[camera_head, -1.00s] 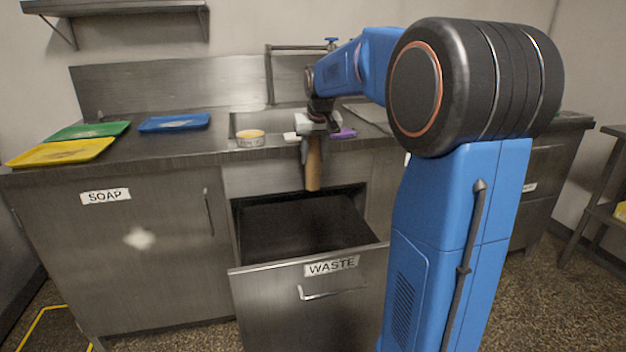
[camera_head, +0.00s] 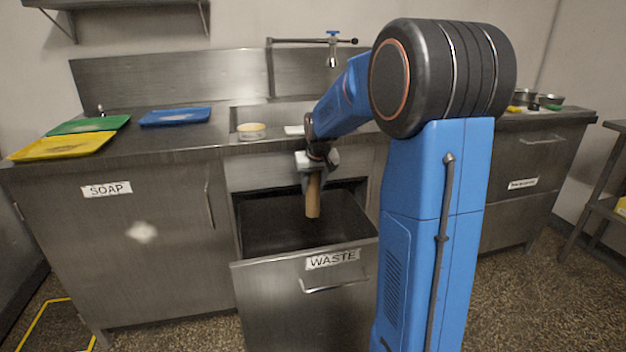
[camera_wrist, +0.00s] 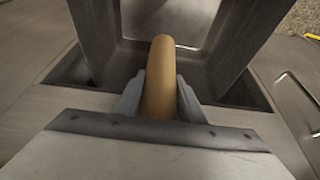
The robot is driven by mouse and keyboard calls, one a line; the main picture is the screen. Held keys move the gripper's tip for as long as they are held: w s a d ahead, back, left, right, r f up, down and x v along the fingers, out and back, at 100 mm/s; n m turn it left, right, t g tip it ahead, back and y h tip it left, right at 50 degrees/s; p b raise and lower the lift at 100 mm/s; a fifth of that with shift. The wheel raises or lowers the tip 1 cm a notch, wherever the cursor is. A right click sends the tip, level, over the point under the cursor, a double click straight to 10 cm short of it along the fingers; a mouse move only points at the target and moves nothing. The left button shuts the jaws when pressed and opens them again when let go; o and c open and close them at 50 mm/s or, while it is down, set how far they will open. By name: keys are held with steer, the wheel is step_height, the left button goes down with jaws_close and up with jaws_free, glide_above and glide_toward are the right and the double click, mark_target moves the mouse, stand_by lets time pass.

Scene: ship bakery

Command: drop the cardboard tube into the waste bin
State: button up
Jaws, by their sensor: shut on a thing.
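My gripper (camera_head: 315,178) is shut on the brown cardboard tube (camera_head: 313,197), which hangs upright below it in the head view. In the wrist view the tube (camera_wrist: 159,80) sits between the two fingers (camera_wrist: 158,98) and points down and away toward the open bin. The waste bin (camera_head: 300,282) is a pulled-out steel drawer with a WASTE label (camera_head: 332,259) on its front. The tube's lower end is over the opening, about at rim level. The inside of the bin is dark and its contents cannot be made out.
A sink tap (camera_head: 332,60) stands behind. The SOAP cupboard (camera_head: 120,250) is shut, left of the bin.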

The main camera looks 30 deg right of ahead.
steer(key=shift+f, duration=0.55)
steer(key=o, duration=1.1)
steer(key=v, duration=1.7)
steer(key=shift+s+r, duration=0.15)
steer(key=shift+a, duration=0.1)
